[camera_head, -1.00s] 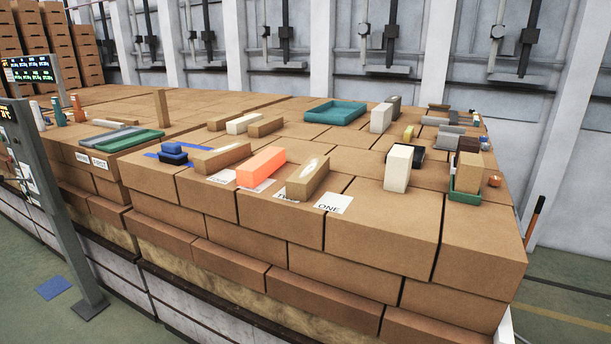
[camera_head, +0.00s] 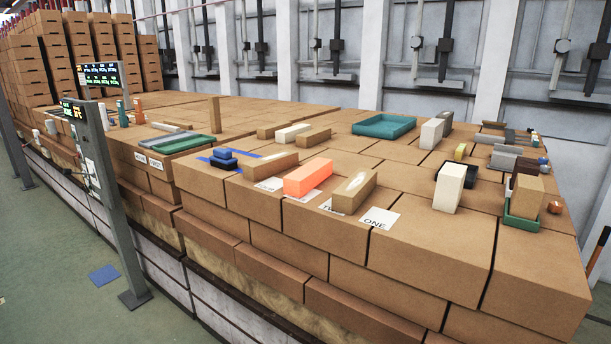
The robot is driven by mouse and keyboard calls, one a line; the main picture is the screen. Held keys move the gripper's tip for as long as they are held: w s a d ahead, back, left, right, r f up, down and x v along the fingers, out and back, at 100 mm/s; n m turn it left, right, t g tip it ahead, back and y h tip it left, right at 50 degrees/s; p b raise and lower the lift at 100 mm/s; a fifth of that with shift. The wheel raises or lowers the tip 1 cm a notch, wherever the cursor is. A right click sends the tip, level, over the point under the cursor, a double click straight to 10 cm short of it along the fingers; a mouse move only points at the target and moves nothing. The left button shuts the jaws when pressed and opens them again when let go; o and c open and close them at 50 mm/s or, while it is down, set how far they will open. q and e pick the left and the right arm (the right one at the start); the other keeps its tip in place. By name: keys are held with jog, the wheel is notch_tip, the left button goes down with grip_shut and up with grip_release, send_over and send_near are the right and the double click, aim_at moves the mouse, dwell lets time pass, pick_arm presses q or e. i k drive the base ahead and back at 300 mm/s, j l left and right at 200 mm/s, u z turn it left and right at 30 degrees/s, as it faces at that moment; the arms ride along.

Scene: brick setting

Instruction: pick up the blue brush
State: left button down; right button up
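A small blue object (camera_head: 222,153) with a darker blue lower part sits at the left front of the brick-topped surface (camera_head: 430,262). It is the likeliest blue brush, but it is too small to tell its shape for sure. It lies on or beside a flat blue patch (camera_head: 248,155), just left of a long tan brick (camera_head: 270,164). Neither of my grippers is in view.
An orange brick (camera_head: 308,178) and a tan brick (camera_head: 355,191) lie along the front edge, near a ONE label (camera_head: 380,218). A white block (camera_head: 449,187) stands to the right. A teal tray (camera_head: 384,126) lies behind. A screen post (camera_head: 105,190) stands at the left front.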

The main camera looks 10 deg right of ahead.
aim_at(223, 158)
jog(key=z, duration=0.25)
jog(key=i+j+z, duration=0.5)
jog(key=z, duration=0.25)
jog(key=i+j, duration=0.15)
jog(key=j, duration=0.2)
jog(key=i+j+z, duration=0.1)
jog(key=j, duration=0.25)
jog(key=i+j, duration=0.2)
jog(key=j, duration=0.2)
jog(key=i+j+z, duration=0.1)
jog(key=j, duration=0.25)
jog(key=i+j, duration=0.2)
jog(key=j, duration=0.2)
